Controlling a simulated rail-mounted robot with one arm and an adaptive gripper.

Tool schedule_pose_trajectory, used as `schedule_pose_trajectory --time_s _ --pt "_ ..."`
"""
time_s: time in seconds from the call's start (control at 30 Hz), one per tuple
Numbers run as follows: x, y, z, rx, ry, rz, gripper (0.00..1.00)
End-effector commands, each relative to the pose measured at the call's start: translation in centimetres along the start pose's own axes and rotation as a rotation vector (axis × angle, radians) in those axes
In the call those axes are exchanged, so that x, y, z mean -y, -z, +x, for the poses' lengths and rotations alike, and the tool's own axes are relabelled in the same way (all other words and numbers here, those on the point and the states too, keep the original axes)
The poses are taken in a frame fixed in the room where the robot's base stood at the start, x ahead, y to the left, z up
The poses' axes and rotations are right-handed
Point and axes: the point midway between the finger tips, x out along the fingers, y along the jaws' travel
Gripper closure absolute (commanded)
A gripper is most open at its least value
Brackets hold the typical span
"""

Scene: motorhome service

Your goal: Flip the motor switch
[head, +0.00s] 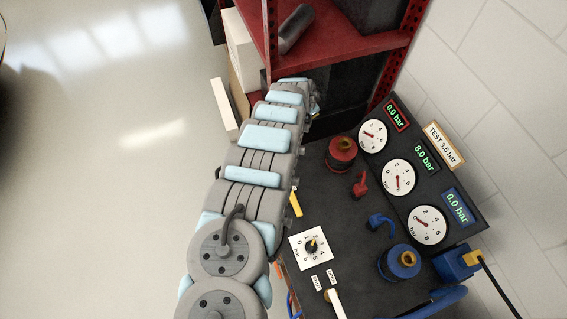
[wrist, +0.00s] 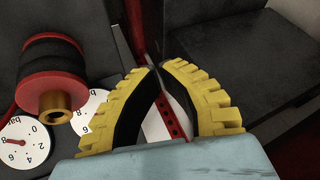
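A pale toggle lever (head: 336,304) with a brass base stands at the near edge of the dark panel (head: 335,215) in the head view, cut by the bottom edge. Two small labels sit just above it, too small to read surely; it looks like the motor switch. My gripper (wrist: 157,68) shows in the wrist view as two yellow-and-black fingers, their tips together with nothing held. In the head view it is mostly hidden behind my arm, at the far end near the red shelf, well away from the lever. The wrist view does not show the lever.
A white dial (head: 311,248), red fitting (head: 342,153), red valve (head: 360,184), blue valve (head: 381,222) and blue fitting (head: 401,262) stand on the panel. Gauges and displays line its back right. The red shelf (head: 340,50) is beyond. Open floor lies left.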

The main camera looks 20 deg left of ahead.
Motion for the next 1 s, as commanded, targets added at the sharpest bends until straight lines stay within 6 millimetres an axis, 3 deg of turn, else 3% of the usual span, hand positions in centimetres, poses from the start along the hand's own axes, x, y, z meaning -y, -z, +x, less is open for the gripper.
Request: schedule_pose_trajectory --time_s 0.17,0.4,0.6,0.73,1.0 --pt "-0.8 -4.0 -0.7 0.109 -0.095 0.057 1.0" --pt "-2.3 -9.3 -3.2 0.249 -0.233 0.12 1.0" --pt "-3.2 -12.5 -5.3 0.329 -0.316 0.148 1.0" --pt "-3.5 -13.6 -6.1 0.354 -0.345 0.155 1.0" --pt "-3.6 -13.8 -6.5 0.362 -0.356 0.157 1.0"
